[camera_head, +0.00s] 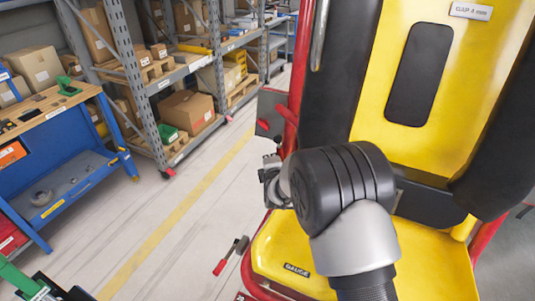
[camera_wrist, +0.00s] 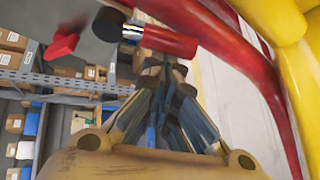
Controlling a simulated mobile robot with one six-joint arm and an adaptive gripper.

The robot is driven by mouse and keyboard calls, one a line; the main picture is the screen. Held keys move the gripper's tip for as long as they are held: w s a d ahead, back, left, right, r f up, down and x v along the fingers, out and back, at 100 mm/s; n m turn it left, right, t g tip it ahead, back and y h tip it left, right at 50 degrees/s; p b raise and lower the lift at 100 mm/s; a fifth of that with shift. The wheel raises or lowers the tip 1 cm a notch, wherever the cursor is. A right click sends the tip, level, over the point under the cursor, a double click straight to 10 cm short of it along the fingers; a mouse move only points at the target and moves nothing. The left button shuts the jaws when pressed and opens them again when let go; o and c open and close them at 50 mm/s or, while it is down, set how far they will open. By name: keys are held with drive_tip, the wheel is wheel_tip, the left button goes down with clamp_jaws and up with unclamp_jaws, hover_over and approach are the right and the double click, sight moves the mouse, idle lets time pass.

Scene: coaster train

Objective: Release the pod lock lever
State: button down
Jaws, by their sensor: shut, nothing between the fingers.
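A lever with a red grip (camera_head: 220,266) and a dark hub shows low beside the left edge of the yellow seat in the head view. In the wrist view a red cylindrical grip (camera_wrist: 170,41) with a silver collar and black hub lies across the top, just beyond my fingertips; it looks like a lever handle. My gripper (camera_wrist: 165,68) is shut and empty, its tips close below this grip. Whether they touch it, I cannot tell. In the head view my black and grey wrist hides most of the gripper.
A grey plate with a red part (camera_head: 263,125) stands beside the red frame (camera_head: 301,75). The yellow seat (camera_head: 285,252) with black padding fills the right. A blue workbench (camera_head: 60,120) and shelving (camera_head: 150,90) stand left. Floor between is clear.

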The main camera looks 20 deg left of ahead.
drive_tip(key=shift+n+g+h, duration=0.3)
drive_tip(key=shift+n+g, duration=0.1)
drive_tip(key=shift+n, duration=0.4)
drive_tip(key=shift+d+r+p, duration=0.25)
drive_tip(key=shift+d, duration=0.5)
drive_tip(key=shift+d+r+p, duration=0.2)
drive_tip(key=shift+d+r, duration=0.05)
drive_tip(key=shift+d, duration=0.55)
drive_tip(key=shift+d+r+p, duration=0.25)
drive_tip(key=shift+d, duration=0.5)
